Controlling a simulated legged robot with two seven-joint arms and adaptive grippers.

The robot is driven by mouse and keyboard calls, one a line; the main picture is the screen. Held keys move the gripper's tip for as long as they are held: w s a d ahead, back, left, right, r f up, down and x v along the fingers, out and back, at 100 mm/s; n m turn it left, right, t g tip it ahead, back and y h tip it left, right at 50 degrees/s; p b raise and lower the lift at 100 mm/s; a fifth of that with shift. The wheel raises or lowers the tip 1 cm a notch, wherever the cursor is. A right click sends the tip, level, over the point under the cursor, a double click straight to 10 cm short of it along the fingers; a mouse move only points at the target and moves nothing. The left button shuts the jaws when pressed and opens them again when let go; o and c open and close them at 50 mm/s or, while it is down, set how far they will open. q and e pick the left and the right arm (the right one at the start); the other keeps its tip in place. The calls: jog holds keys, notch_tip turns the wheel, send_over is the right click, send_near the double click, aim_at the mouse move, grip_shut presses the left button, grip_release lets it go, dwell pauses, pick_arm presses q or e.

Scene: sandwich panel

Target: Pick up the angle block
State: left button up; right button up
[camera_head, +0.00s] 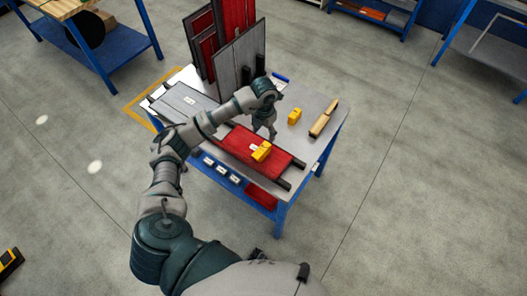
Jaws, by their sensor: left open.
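Two small yellow blocks show; I cannot tell which one is the angle block. One yellow block (261,151) lies on the red panel (238,143) near the front of the table. The other yellow block (294,116) lies on the grey tabletop, to the right. My left gripper (271,134) points down over the table, between the two blocks, just behind the one on the red panel. It is open, and no object shows between its fingers. My right gripper is out of view.
The blue-framed table (323,95) also holds a wooden bar (324,118) at right, a grey panel (182,102) at left and upright panels (226,60) at the back. A blue marker-like item (280,77) lies behind my gripper.

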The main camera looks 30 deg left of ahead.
aim_at(263, 148)
pick_arm(q)
jog(key=f, duration=0.8)
jog(key=shift+a+f, duration=0.25)
jog(key=shift+a, duration=0.1)
jog(key=f, duration=0.5)
jog(key=shift+d, duration=0.2)
jog(key=shift+a, duration=0.1)
grip_shut()
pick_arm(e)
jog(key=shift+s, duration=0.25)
